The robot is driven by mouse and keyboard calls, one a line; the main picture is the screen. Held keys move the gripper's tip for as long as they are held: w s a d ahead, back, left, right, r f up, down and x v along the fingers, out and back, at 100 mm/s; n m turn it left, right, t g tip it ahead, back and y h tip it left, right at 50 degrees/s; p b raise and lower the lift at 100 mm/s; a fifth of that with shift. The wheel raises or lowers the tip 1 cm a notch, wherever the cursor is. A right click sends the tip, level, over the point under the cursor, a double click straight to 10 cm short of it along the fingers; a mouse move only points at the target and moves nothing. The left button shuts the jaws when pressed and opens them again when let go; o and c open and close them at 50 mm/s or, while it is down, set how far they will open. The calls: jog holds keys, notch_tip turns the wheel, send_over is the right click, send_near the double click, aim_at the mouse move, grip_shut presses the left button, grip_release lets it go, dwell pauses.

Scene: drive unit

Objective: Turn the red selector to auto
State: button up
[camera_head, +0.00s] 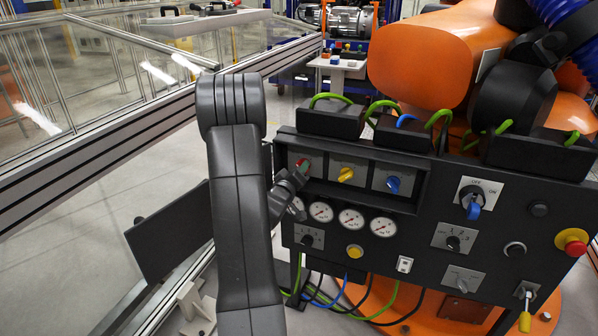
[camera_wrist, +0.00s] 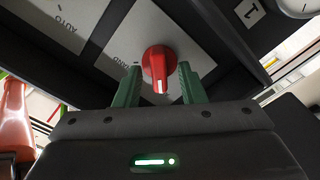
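The red selector (camera_wrist: 158,66) sits on a light label plate in the wrist view, with a white mark on its knob. In the head view the red selector (camera_head: 303,164) is the leftmost of three knobs in the panel's recessed row, partly covered by my gripper. My gripper (camera_wrist: 158,82) has its two green fingers apart, one on each side of the red knob; I cannot tell whether they touch it. In the head view my gripper (camera_head: 298,176) is at the panel's left end. An AUTO label shows on the neighbouring plate (camera_wrist: 68,22); the red selector's own lettering is partly hidden.
A yellow selector (camera_head: 346,174) and a blue selector (camera_head: 393,184) stand right of the red one. Round gauges (camera_head: 351,219) sit below. A red emergency button (camera_head: 572,241) is at far right. An orange robot arm (camera_head: 440,55) stands behind the panel; a rail fence (camera_head: 100,140) runs left.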

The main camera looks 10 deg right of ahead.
jog(key=shift+s, duration=0.1)
jog(key=b+v, duration=0.1)
jog(key=v, duration=1.2)
jog(key=shift+s+a, duration=0.25)
jog(key=p+x, duration=0.1)
jog(key=x, duration=1.3)
